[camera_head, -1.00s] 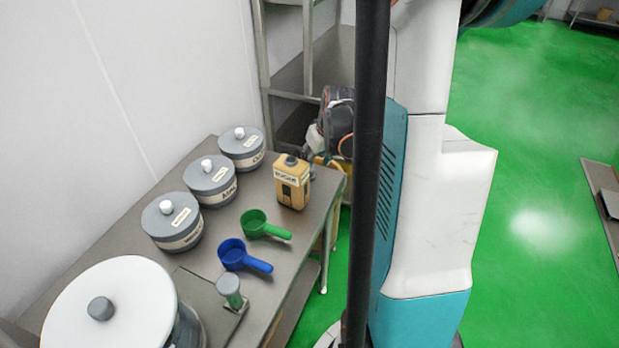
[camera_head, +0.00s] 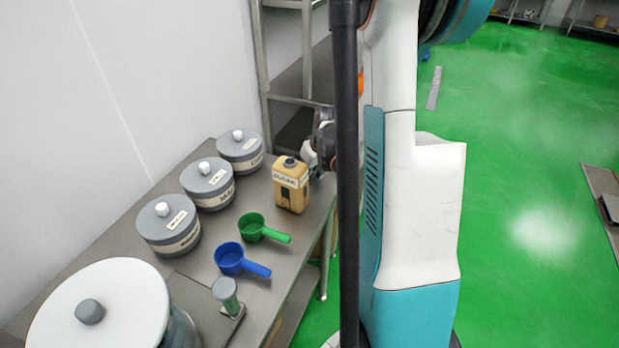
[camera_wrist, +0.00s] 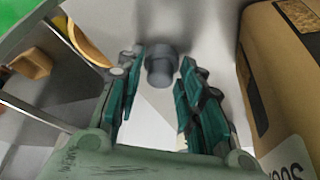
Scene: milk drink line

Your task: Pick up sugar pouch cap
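A small grey cylindrical cap (camera_wrist: 160,72) stands on the steel table in the wrist view, beside the tan sugar pouch (camera_head: 291,186). The pouch fills the right side of the wrist view (camera_wrist: 285,85). My gripper (camera_wrist: 163,60) is open, with its green-padded fingers on either side of the cap and visible gaps to it. I cannot tell how far the fingertips are above the table. In the head view my gripper (camera_head: 313,160) is just right of the pouch, partly behind my dark column. The cap is hidden there.
A green scoop (camera_head: 252,227) and a blue scoop (camera_head: 230,259) lie nearer on the table (camera_head: 290,255). Several grey lidded pots (camera_head: 168,225) line the wall side. A metal shelf rack (camera_head: 296,100) stands behind. The table's right edge is close to my gripper.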

